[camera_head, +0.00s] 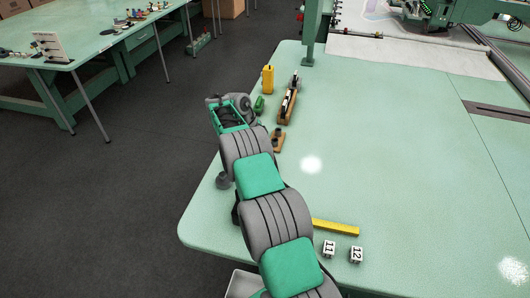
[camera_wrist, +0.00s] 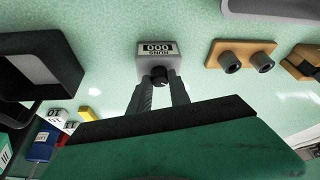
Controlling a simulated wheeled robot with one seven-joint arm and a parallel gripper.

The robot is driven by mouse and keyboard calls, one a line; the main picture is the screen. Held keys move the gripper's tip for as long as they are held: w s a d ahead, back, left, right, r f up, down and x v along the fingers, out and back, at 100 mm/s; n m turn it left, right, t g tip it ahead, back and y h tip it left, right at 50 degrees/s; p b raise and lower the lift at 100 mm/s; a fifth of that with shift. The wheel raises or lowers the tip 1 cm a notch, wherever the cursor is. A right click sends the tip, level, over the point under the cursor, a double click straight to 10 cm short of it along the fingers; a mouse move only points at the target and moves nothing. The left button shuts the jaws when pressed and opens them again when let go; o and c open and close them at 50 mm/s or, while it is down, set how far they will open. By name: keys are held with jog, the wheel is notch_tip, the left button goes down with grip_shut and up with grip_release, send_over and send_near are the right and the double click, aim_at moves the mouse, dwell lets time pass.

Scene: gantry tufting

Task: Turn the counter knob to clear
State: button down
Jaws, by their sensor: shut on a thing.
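The counter (camera_wrist: 143,67) is a small grey box on the pale green table. Its white face shows 000 and RUNS, upside down in the wrist view. The dark round counter knob (camera_wrist: 160,76) is on the side facing me. My gripper (camera_wrist: 160,86) has its two dark fingers on either side of the knob, shut on it. The fingertips partly cover the knob's sides. In the head view my arm hides the gripper and the counter.
A wooden block with two dark cylinders (camera_wrist: 240,56) stands right of the counter in the wrist view. A yellow bottle-like object (camera_head: 268,79) stands farther back. The table's middle is clear.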

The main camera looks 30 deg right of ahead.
jog(key=shift+s, duration=0.1)
jog(key=c, duration=1.2)
grip_release()
jog(key=shift+c, duration=0.2)
jog(key=shift+r, duration=0.1)
jog(key=p+v, duration=0.6)
jog(key=v, duration=0.1)
jog(key=shift+r+p, duration=0.3)
jog(key=shift+r, duration=0.05)
